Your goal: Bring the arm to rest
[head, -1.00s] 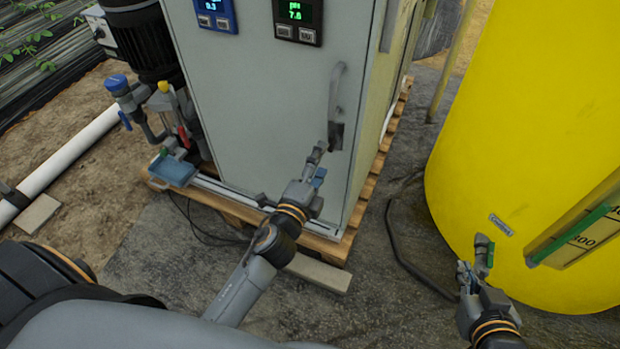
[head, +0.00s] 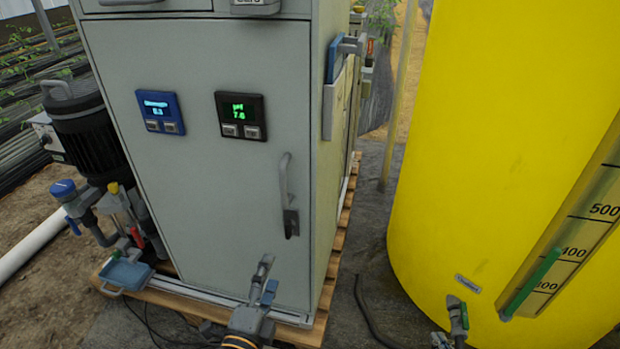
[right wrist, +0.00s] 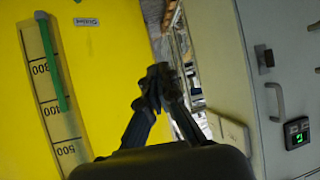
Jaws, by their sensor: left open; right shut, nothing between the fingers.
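My left gripper (head: 266,280) is at the bottom centre of the head view, in front of the lower part of the grey cabinet door (head: 215,190). Its fingers are apart and empty, below and left of the door handle (head: 285,180), not touching it.
The yellow tank (head: 480,130) with its level gauge stands at right. A pump (head: 85,130) and a blue tray (head: 125,273) are left of the cabinet. The cabinet stands on a wooden pallet (head: 337,250). A dark hose (head: 365,310) lies on the ground between cabinet and tank.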

